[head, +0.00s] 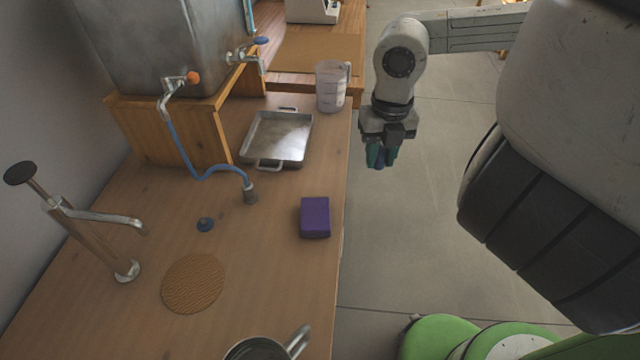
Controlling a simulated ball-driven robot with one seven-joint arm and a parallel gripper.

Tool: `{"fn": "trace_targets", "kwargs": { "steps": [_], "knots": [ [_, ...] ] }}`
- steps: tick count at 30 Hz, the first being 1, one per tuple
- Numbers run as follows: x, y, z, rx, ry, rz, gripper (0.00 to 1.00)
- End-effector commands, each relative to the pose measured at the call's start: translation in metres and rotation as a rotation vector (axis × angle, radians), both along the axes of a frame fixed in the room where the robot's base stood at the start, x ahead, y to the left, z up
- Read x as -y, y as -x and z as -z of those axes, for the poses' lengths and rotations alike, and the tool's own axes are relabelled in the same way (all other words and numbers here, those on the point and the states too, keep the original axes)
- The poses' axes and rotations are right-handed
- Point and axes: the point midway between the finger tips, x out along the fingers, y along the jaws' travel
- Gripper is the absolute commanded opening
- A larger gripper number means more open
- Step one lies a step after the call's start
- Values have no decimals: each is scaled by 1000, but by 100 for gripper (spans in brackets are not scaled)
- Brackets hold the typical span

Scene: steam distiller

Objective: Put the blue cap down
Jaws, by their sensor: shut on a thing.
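My gripper (382,157) hangs to the right of the wooden table, over the grey floor, with its teal fingers pointing down. It is shut on the blue cap (378,161), of which only a small blue part shows between the fingers. The cap is clear of the table, and its full shape is hidden.
The wooden table (240,265) holds a purple block (315,217), metal tray (251,149), clear jug (331,87), round woven mat (181,303), pump tap (88,215) and metal pot (258,349). A blue hose (190,165) runs from the tank (160,45). Bare wood lies around the purple block.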

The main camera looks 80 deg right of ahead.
Motion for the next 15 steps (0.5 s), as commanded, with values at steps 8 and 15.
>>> {"fn": "trace_targets", "kwargs": {
  "steps": [8, 15],
  "knots": [
    [13, -61, 30, 0, -4, -1, 0],
    [20, -88, 66, -1, -3, 0, 0]
  ]
}}
